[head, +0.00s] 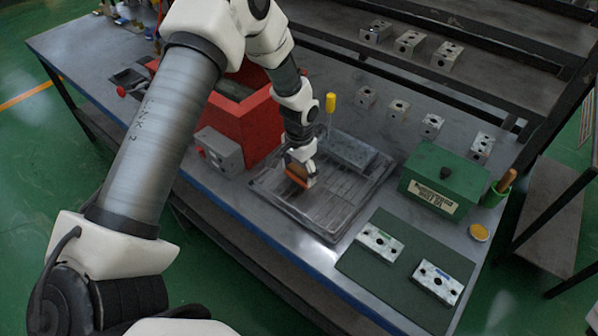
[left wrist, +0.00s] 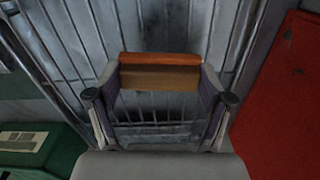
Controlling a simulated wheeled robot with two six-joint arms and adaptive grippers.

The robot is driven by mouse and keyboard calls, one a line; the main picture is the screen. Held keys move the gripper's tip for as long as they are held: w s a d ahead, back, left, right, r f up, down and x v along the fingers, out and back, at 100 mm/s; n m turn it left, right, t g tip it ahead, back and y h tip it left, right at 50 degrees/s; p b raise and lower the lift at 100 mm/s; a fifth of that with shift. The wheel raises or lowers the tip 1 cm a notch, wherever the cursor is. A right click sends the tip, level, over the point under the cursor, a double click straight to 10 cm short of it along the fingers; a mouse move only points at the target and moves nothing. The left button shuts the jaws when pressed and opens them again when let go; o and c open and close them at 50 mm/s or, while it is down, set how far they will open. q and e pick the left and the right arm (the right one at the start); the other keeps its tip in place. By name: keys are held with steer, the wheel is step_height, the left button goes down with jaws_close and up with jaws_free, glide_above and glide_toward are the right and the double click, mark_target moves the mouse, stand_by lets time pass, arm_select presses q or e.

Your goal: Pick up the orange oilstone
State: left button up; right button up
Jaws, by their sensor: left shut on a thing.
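The orange oilstone (head: 298,173) is at my left gripper (head: 301,174), over the grated metal tray (head: 333,213) on the bench. In the left wrist view the oilstone (left wrist: 160,71) is a flat bar with an orange top and a tan side. The fingers of my left gripper (left wrist: 160,85) close on its two ends, with the tray's bars showing below. I cannot tell whether the oilstone is clear of the tray. My right gripper is not in view.
A red box (head: 255,125) stands left of the tray, with a grey block (head: 220,152) beside it. A green box (head: 443,178) stands to the right. Two valve blocks (head: 381,242) (head: 437,283) lie on a dark green mat (head: 397,262) in front. A yellow-handled tool (head: 331,101) stands behind the tray.

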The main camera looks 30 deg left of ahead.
mark_target(300, 170)
arm_select(q)
steer(key=shift+w+r, duration=0.1)
steer(key=shift+r, duration=0.35)
step_height(300, 170, up, 2)
steer(key=shift+r+b, duration=0.2)
steer(key=shift+b, duration=0.4)
steer(key=s+r+b, duration=0.1)
steer(key=s+b, duration=0.4)
steer(key=s, duration=1.1)
steer(key=shift+a+r, duration=0.25)
